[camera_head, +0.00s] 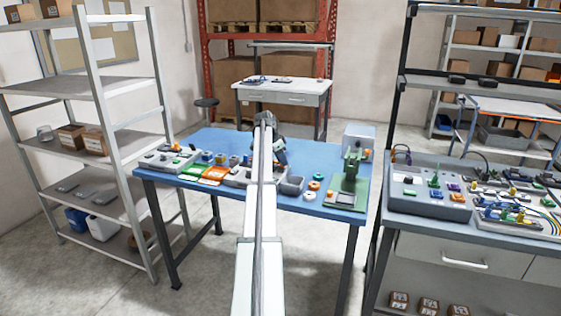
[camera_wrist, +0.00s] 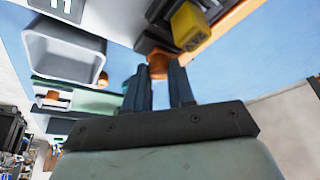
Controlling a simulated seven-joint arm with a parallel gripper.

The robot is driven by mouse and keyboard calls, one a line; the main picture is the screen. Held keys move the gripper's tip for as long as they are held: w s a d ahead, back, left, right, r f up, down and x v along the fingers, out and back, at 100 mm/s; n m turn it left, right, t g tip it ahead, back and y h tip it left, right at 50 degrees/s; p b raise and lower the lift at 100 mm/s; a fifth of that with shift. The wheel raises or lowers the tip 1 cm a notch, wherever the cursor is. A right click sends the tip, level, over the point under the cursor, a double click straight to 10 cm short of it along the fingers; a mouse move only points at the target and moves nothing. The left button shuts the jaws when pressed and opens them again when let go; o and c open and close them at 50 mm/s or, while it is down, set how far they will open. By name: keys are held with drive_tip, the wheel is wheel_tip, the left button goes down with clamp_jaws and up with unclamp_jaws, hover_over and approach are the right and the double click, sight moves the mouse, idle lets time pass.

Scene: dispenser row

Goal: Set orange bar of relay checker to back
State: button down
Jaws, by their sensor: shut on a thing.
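In the wrist view my gripper (camera_wrist: 158,72) is closed on a small orange part (camera_wrist: 158,63), probably the orange bar. Only part of it shows between the fingertips. It is beside a dark grey base and a yellow block (camera_wrist: 190,25) with dark marks on it. A longer orange strip (camera_wrist: 232,17) runs behind the yellow block. In the head view my arm hides much of the table's middle, so the orange part cannot be made out there. I cannot tell for sure which unit is the relay checker.
The bin (camera_wrist: 62,58) is near my gripper in the wrist view. A second bench (camera_head: 490,225) is at right.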

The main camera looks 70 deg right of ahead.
drive_tip(key=shift+d, duration=0.3)
drive_tip(key=c, duration=0.9)
unclamp_jaws()
drive_tip(key=shift+c, duration=0.2)
drive_tip(key=v, duration=1.4)
drive_tip(key=shift+f, duration=0.1)
